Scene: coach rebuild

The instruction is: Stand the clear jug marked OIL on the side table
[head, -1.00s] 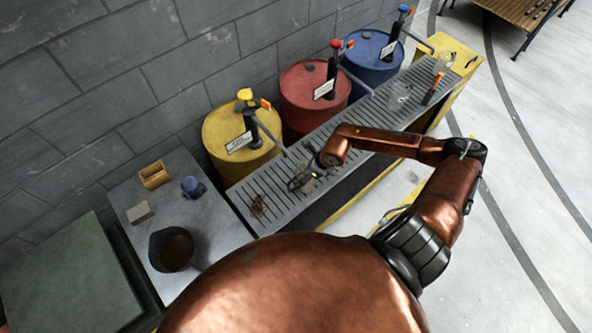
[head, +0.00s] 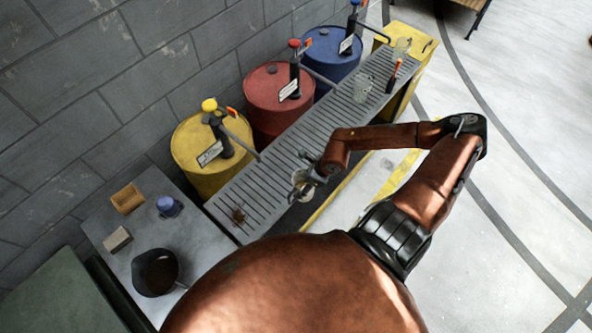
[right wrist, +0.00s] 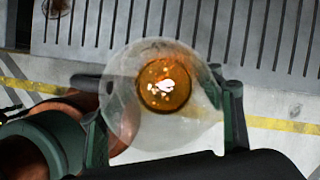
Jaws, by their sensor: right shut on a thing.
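My right gripper (head: 306,178) is shut on a clear round jug (head: 302,190) at the front edge of the slatted rack. In the right wrist view the gripper (right wrist: 160,108) has its dark green fingers on either side of the jug (right wrist: 130,118), seen from above with amber liquid at its bottom. No OIL mark is readable. The jug appears to be held out past the rack's edge, over the floor. A grey table (head: 190,235), perhaps the side table, stands at the left. My left gripper is not in view.
The slatted rack (head: 265,185) holds another clear vessel (head: 362,88). Yellow (head: 190,160), red (head: 268,112) and blue (head: 325,62) drums stand behind. The grey table carries a wooden box (head: 127,199), blue pot (head: 168,207), grey block (head: 117,240) and black bucket (head: 155,272); bare room lies between them.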

